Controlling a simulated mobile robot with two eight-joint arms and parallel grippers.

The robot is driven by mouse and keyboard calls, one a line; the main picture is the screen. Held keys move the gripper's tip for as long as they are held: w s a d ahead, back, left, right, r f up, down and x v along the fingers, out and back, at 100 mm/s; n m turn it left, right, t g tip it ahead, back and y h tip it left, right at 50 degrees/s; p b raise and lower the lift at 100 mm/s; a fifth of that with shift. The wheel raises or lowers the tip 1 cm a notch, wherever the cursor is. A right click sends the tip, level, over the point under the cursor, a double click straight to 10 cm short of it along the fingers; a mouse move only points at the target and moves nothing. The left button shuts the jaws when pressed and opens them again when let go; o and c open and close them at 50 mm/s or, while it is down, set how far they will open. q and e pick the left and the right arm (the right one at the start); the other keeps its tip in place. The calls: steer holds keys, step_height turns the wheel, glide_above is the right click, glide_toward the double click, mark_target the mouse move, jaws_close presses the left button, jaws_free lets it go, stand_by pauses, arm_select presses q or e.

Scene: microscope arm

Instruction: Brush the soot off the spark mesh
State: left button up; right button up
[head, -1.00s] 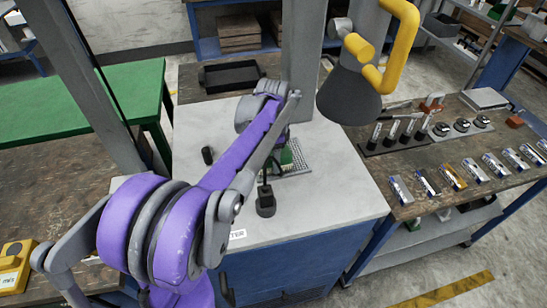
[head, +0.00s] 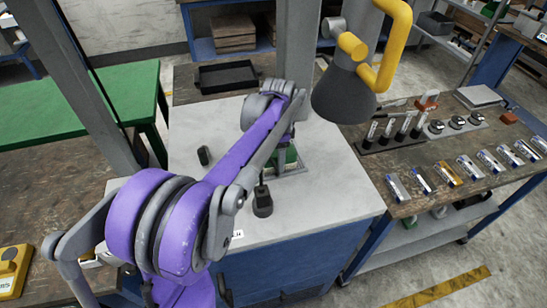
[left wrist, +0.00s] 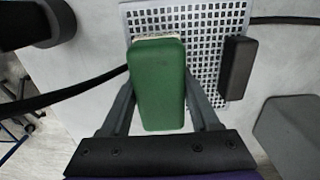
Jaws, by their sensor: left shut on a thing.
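The spark mesh (left wrist: 150,20) is a pale square grid lying on the grey worktop. In the head view its edge (head: 301,166) shows beside my arm. My left gripper (left wrist: 160,90) is shut on a green-backed brush (left wrist: 158,92), one finger on each side. The brush lies over the lower left part of the mesh in the wrist view, with a strip of pale bristles showing at its far end. I cannot tell whether the bristles touch the mesh or how much soot is on it. My right gripper is not in view.
A dark block (left wrist: 237,68) sits at the mesh's right edge. On the worktop (head: 330,205) stand a black block with a cable (head: 262,203) and a small black cylinder (head: 203,156). A grey cone-shaped hood (head: 343,97) with a yellow handle hangs at the right. The worktop's front right is clear.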

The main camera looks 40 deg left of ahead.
arm_select(q)
steer(key=shift+w, duration=0.1)
steer(key=shift+w+d+f, duration=0.1)
steer(key=shift+w+d, duration=0.65)
steer(key=shift+w, duration=0.15)
steer(key=shift+s, duration=0.1)
steer(key=shift+s+a+f, duration=0.1)
steer(key=shift+s+a, duration=0.6)
steer(key=shift+s, duration=0.25)
steer(key=shift+s+a, duration=0.85)
steer(key=shift+s, duration=0.2)
steer(key=shift+w, duration=0.15)
